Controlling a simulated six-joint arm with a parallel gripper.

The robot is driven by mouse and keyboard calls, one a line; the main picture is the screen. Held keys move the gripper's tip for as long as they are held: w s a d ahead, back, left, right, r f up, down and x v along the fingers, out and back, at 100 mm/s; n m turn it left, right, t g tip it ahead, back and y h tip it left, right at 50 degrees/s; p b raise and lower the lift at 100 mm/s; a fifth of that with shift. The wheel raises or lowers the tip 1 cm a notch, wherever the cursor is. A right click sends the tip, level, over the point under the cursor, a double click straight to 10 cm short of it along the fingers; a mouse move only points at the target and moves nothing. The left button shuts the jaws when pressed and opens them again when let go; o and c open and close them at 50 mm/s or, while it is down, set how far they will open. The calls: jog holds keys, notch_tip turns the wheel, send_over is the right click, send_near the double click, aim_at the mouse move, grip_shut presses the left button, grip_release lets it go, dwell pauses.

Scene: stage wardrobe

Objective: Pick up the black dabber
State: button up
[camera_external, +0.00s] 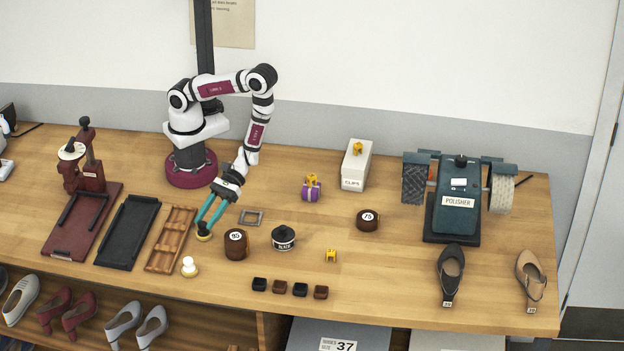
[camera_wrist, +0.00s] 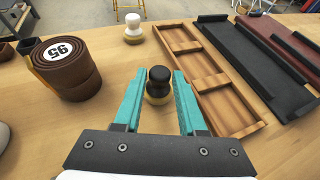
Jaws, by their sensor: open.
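The black dabber (camera_wrist: 158,82) has a rounded black knob on a yellowish base and stands upright on the table, between the teal fingers of my gripper (camera_wrist: 158,95) in the wrist view. In the external view only part of the dabber's base (camera_external: 204,238) shows below the fingertips of my gripper (camera_external: 204,228); the fingers hide its top. The fingers are open, with a gap on each side of the dabber in the wrist view.
A white dabber (camera_external: 189,267) stands nearby. A divided wooden tray (camera_external: 157,268) lies close to the fingers. A rolled brown belt marked 95 (camera_external: 236,256) and a tin labelled black (camera_external: 283,246) are to the right. A black tray (camera_external: 118,252) lies further left.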

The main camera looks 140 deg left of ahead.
aim_at(198, 242)
jog(key=x, duration=0.5)
jog(key=shift+w+d+f, duration=0.1)
jog(key=shift+d, duration=0.2)
grip_shut()
